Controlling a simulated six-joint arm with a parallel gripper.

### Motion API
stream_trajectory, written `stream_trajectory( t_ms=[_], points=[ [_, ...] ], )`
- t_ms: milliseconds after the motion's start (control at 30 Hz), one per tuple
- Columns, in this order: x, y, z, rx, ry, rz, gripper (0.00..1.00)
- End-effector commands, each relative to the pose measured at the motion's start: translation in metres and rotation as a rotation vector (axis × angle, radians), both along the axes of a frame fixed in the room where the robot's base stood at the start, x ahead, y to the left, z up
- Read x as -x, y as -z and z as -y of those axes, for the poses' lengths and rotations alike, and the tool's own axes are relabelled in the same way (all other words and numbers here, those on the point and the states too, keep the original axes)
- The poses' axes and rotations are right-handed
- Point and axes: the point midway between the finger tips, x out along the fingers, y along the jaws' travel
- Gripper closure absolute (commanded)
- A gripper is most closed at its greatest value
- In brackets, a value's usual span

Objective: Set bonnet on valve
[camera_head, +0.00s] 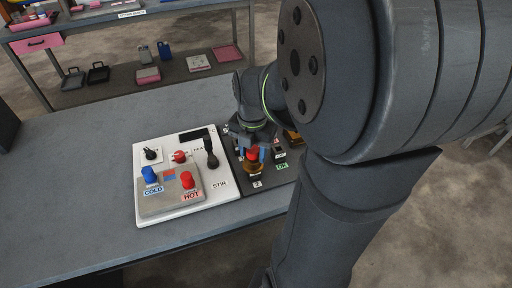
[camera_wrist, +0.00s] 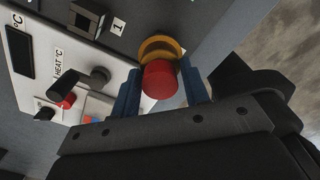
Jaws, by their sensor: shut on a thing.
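My gripper (camera_head: 251,153) is shut on a red cylindrical piece (camera_wrist: 160,80), which I take to be the bonnet. Its blue fingers press on both sides of the piece in the wrist view. The piece also shows as a small red patch (camera_head: 252,152) in the head view. A brass-yellow round part (camera_wrist: 160,47) lies just beyond the red piece, and below it in the head view (camera_head: 254,171). I cannot tell whether this part is the valve or belongs to the bonnet, or whether they touch.
The dark board (camera_head: 236,183) under my gripper carries numbered labels and a green OK label (camera_head: 282,166). Another yellow part (camera_head: 293,136) is partly hidden behind my gripper. A white panel (camera_head: 150,213) with knobs and a tall black lever (camera_head: 210,150) stands close on the left. The table's left side is clear.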

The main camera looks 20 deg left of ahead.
Motion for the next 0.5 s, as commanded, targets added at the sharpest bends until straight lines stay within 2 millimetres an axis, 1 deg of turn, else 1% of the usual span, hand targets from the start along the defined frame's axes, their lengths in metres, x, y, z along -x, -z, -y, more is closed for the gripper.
stream_trajectory(
  t_ms=[33,133,433,500],
  points=[
    [0.003,0.005,0.003,0.010,0.000,-0.012,1.00],
    [0.003,0.004,0.003,0.010,0.000,-0.013,1.00],
    [0.002,-0.008,0.002,0.007,0.000,-0.009,1.00],
    [0.002,-0.008,0.002,0.007,0.000,-0.009,1.00]
  ],
)
